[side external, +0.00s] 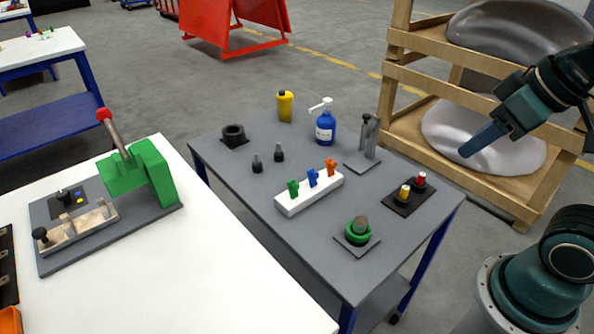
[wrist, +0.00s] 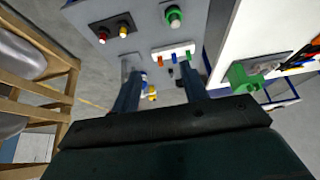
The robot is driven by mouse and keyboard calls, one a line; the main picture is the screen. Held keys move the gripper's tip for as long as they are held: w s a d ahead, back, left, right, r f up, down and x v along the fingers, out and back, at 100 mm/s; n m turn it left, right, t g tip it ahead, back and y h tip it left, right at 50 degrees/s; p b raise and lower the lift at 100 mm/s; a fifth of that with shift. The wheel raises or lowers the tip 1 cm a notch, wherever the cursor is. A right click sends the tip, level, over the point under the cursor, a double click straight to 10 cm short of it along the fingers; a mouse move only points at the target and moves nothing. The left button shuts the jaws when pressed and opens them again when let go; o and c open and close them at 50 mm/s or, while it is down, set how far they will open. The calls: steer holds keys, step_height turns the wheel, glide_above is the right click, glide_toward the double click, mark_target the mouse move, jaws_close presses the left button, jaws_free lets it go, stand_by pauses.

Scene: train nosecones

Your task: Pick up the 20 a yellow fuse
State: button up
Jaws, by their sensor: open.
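The yellow fuse (side external: 404,192) appears to be the yellow-topped piece standing upright in a dark holder (side external: 398,204), beside a similar red-topped piece (side external: 420,179). In the wrist view the yellow piece (wrist: 124,31) and the red one (wrist: 102,38) show at the upper left, in the dark holder. No 20 A marking is readable. My gripper (side external: 468,152) hangs above and beyond the table's right side, well apart from the fuse. In the wrist view my gripper (wrist: 160,78) has its two fingers wide apart with nothing held between them.
The grey table (side external: 225,165) also bears a white block (side external: 295,206) with green, blue and orange pieces, a green round part (side external: 358,232), a blue pump bottle (side external: 326,127) and a yellow bottle (side external: 285,105). A wooden rack (side external: 400,80) stands behind, near my arm.

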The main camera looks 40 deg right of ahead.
steer(key=shift+w, duration=0.1)
steer(key=n+g, duration=0.6)
steer(key=n, duration=0.7)
glide_above(406, 187)
step_height(406, 187, down, 14)
steer(key=shift+a+f, duration=0.15)
steer(key=shift+f, duration=0.05)
steer(key=shift+f, duration=4.3)
steer(key=shift+f, duration=2.55)
